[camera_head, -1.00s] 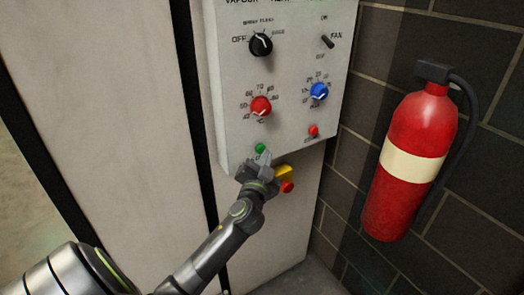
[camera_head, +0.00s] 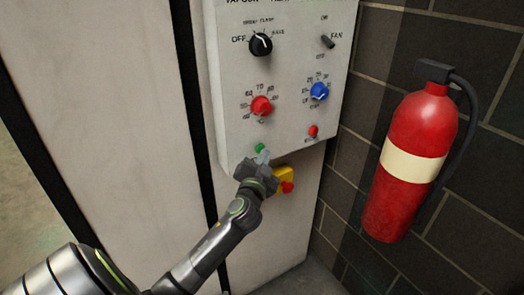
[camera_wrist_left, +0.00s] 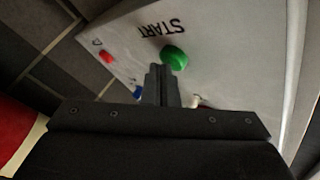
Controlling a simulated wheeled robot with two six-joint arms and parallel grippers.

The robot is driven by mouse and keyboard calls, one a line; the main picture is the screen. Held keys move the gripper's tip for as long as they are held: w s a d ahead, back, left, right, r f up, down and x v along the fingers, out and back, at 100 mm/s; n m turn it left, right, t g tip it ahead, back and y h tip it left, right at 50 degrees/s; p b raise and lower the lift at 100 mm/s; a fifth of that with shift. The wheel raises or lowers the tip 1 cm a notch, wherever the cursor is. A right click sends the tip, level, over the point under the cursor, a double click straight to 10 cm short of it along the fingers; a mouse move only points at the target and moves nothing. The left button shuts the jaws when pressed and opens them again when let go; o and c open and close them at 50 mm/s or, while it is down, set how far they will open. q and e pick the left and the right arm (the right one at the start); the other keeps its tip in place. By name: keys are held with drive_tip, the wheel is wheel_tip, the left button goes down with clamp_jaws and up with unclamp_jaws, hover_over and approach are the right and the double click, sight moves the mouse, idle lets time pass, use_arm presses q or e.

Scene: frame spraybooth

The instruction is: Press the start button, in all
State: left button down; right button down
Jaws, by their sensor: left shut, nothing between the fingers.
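The green start button (camera_head: 260,148) is at the bottom left of the white control panel (camera_head: 232,130). It also shows in the left wrist view (camera_wrist_left: 175,57), close to the word START. My left gripper (camera_head: 262,157) is shut and empty, its fingertips just below the button in the head view. In the left wrist view the closed fingertips (camera_wrist_left: 162,70) lie right at the button's lower left edge. I cannot tell whether they touch it. My right gripper is not in view.
The panel carries a red knob (camera_head: 261,106), a blue knob (camera_head: 319,91), a black knob (camera_head: 260,44), a fan switch (camera_head: 328,41) and a small red button (camera_head: 313,131). A yellow box with a red button (camera_head: 287,187) sits below. A fire extinguisher (camera_head: 410,165) hangs on the brick wall.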

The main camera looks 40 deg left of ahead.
use_arm(q)
drive_tip(key=shift+a, duration=0.2)
drive_tip(key=shift+d, duration=0.1)
idle(0.4)
drive_tip(key=shift+s+d, duration=0.25)
drive_tip(key=shift+d, duration=0.5)
drive_tip(key=d, duration=0.1)
drive_tip(key=s+d, duration=0.1)
drive_tip(key=d, duration=0.1)
drive_tip(key=s+d, duration=0.1)
drive_tip(key=shift+d, duration=0.35)
drive_tip(key=shift+w, duration=0.1)
idle(0.4)
